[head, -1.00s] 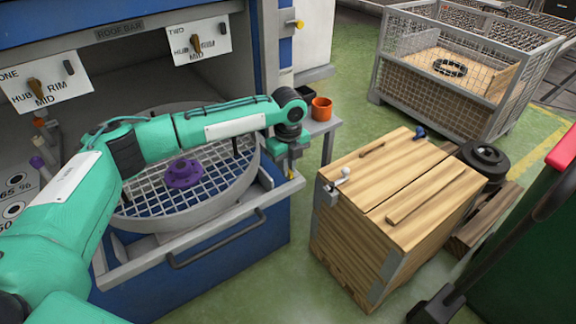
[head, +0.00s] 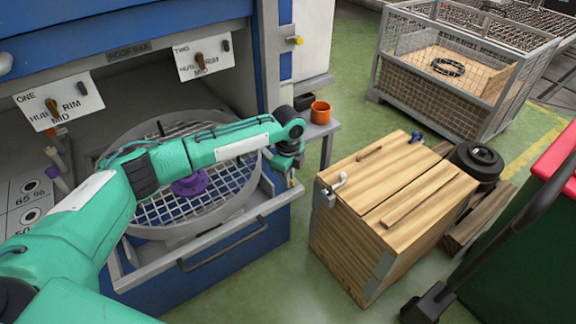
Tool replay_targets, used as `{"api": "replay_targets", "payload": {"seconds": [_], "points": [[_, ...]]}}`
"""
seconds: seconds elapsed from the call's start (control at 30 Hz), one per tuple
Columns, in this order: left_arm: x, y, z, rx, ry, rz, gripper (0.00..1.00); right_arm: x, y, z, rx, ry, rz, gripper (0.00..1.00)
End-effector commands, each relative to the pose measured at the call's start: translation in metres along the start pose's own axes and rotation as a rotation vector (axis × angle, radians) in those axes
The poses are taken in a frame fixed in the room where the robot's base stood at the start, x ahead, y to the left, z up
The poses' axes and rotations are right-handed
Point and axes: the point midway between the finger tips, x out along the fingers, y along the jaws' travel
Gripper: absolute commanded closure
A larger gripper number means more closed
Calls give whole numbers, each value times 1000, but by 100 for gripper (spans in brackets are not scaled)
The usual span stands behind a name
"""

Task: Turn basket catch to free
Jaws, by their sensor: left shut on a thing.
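The round wire-mesh basket (head: 235,198) sits in the washer's open front, on the pulled-out tray, with a purple hub-like part (head: 190,184) on its mesh. My left arm reaches across the basket. My left gripper (head: 290,172) points down at the right side of the tray, just right of the basket rim. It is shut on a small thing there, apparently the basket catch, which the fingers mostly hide. A small pale tip (head: 292,182) shows beside the fingers. I cannot make out the catch's setting. My right gripper is out of view.
A side shelf with an orange cup (head: 320,112) stands right behind the gripper. A wooden crate (head: 395,205) stands to the right, a wire cage (head: 455,115) behind it. Two label plates (head: 203,57) with knobs hang above the basket. A tray handle (head: 222,245) crosses the front.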

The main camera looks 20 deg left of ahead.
Motion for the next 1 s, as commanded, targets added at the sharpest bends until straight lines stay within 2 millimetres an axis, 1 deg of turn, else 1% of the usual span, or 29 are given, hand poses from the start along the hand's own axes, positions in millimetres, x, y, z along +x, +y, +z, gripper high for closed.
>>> {"api": "replay_targets", "payload": {"seconds": [0.03,0.3,0.7,1.0], "points": [[-7,1,-1,-45,3,4,100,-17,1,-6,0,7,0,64],[-6,1,-1,-303,3,3,100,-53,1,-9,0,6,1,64],[-5,1,-1,-683,1,3,100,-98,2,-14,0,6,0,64],[-4,0,-1,-934,1,2,100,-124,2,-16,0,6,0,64]]}}
